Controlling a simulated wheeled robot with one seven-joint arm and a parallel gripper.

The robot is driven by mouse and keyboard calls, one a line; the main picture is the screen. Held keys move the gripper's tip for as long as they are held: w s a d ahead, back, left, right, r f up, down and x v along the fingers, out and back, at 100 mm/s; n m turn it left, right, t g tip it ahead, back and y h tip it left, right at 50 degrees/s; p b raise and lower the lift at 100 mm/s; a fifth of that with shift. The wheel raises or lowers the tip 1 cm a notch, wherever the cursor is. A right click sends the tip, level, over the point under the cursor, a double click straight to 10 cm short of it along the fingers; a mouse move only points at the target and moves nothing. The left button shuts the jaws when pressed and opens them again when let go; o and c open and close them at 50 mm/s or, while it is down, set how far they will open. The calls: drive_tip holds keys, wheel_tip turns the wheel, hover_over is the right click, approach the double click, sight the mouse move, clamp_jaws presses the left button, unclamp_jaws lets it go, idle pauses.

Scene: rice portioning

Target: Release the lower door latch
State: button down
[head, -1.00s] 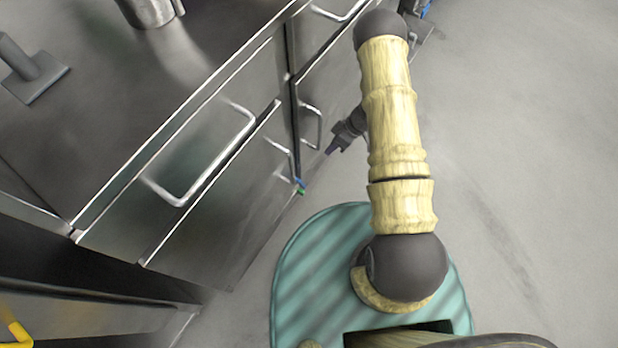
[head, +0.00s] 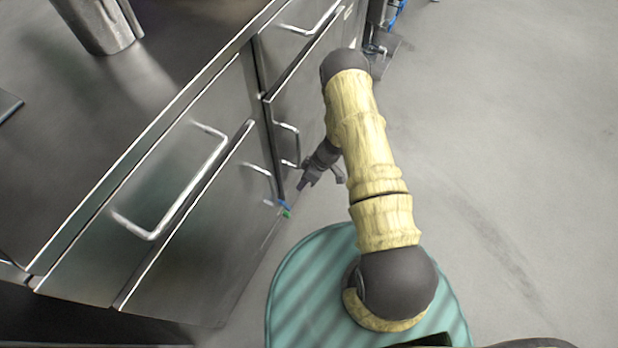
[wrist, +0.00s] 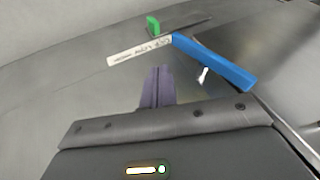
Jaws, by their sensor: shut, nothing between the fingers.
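The lower latch shows in the wrist view as a blue bar (wrist: 213,62) joined at its left end to a white strip (wrist: 140,50) with small dark lettering. A small green piece (wrist: 153,25) stands beyond the white strip. In the head view my gripper (head: 303,185) is just above and right of the latch.
A steel cabinet with drawers and doors stands at the left. Bar handles stick out from it: a large one (head: 180,190), and smaller ones (head: 262,174) and (head: 290,140) near my gripper. A metal container (head: 98,25) stands on the worktop. The grey floor (head: 510,130) at the right is clear.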

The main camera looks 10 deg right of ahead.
sight(285, 205)
drive_tip(key=s+a+f+b, duration=0.2)
drive_tip(key=s+a+f, duration=0.1)
drive_tip(key=shift+s+a+f, duration=0.15)
drive_tip(key=shift+s+a, duration=0.05)
drive_tip(key=shift+a, duration=0.2)
drive_tip(key=shift+a, duration=0.1)
drive_tip(key=shift+s+a+f+p, duration=0.3)
drive_tip(key=shift+s+f+p, duration=0.25)
drive_tip(key=shift+p, duration=0.45)
drive_tip(key=shift+s, duration=0.1)
